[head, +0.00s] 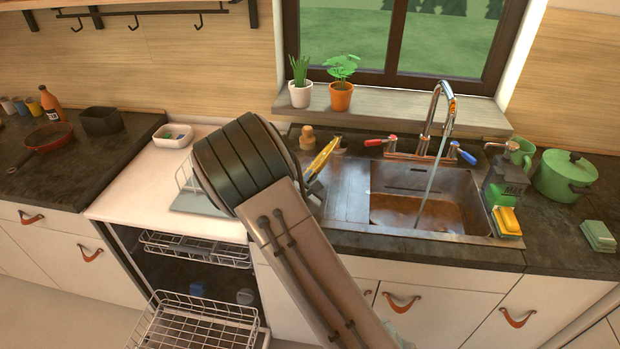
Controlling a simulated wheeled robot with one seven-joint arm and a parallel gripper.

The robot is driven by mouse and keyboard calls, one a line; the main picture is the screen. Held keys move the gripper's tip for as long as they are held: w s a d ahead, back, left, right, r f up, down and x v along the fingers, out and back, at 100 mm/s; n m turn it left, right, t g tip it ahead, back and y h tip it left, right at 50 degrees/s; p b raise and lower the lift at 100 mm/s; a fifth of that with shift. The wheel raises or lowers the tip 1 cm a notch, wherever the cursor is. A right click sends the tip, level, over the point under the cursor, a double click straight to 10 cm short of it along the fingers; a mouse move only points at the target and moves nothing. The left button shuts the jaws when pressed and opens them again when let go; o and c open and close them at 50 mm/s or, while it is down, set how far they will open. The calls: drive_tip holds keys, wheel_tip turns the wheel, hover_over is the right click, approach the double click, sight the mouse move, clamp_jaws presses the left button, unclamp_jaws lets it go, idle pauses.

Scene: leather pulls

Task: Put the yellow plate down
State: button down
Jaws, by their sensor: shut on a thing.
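The yellow plate (322,158) shows nearly edge-on and tilted, just right of my arm's dark joint, over the left side of the sink unit. My gripper (316,178) is shut on it, at its lower part. The plate appears held up off the counter, though its lower edge is hidden. My arm covers much of the gripper and the counter behind it.
A wire rack on a grey mat (190,203) is partly hidden by my arm on the white counter (135,190). The steel drainboard (345,190) looks clear beside the sink basin (420,212), where water runs. Below, the dishwasher's lower rack (195,322) is pulled out.

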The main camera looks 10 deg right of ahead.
drive_tip(key=c, duration=2)
unclamp_jaws()
drive_tip(key=shift+f, duration=0.15)
drive_tip(key=o, duration=0.4)
